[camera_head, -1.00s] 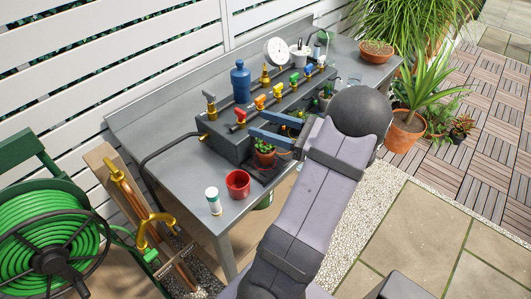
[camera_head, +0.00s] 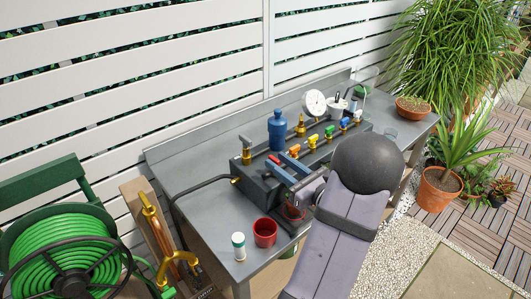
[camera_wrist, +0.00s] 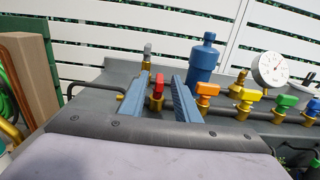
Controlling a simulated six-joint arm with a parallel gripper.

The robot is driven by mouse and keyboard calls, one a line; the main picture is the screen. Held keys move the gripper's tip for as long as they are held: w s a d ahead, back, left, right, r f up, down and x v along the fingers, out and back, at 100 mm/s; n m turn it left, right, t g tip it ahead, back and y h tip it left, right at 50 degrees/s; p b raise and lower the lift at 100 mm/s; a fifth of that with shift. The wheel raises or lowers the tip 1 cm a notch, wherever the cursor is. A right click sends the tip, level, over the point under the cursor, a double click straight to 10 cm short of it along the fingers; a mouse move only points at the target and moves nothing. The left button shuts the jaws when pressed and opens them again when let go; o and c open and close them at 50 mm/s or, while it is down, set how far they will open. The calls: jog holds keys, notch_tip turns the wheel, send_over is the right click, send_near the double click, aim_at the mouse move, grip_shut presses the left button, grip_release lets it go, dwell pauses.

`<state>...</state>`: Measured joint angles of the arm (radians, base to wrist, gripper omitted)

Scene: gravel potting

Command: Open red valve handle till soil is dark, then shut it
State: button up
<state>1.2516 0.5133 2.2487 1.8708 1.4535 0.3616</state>
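The red valve handle (camera_wrist: 158,86) sits on a brass valve at the left end of the row on the dark grey manifold. In the wrist view it stands between the two blue fingers of my gripper (camera_wrist: 158,79), with a gap showing on each side. In the head view my gripper (camera_head: 277,161) reaches over the manifold, and the red handle (camera_head: 273,158) shows between its fingertips. The gripper is open. A terracotta pot (camera_head: 294,212) is partly visible below my gripper; its soil is hidden, so its colour cannot be told.
Orange (camera_wrist: 207,89), yellow and green handles stand to the right along the manifold. A blue bottle (camera_head: 277,130) and a gauge (camera_head: 314,103) stand behind it. A red cup (camera_head: 265,232) and a white-and-green container (camera_head: 238,246) stand at the table's front left.

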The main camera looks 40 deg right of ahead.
aim_at(269, 156)
jog(key=shift+w+p, duration=0.7)
jog(key=shift+w, duration=2.6)
jog(key=shift+c, duration=0.2)
grip_shut()
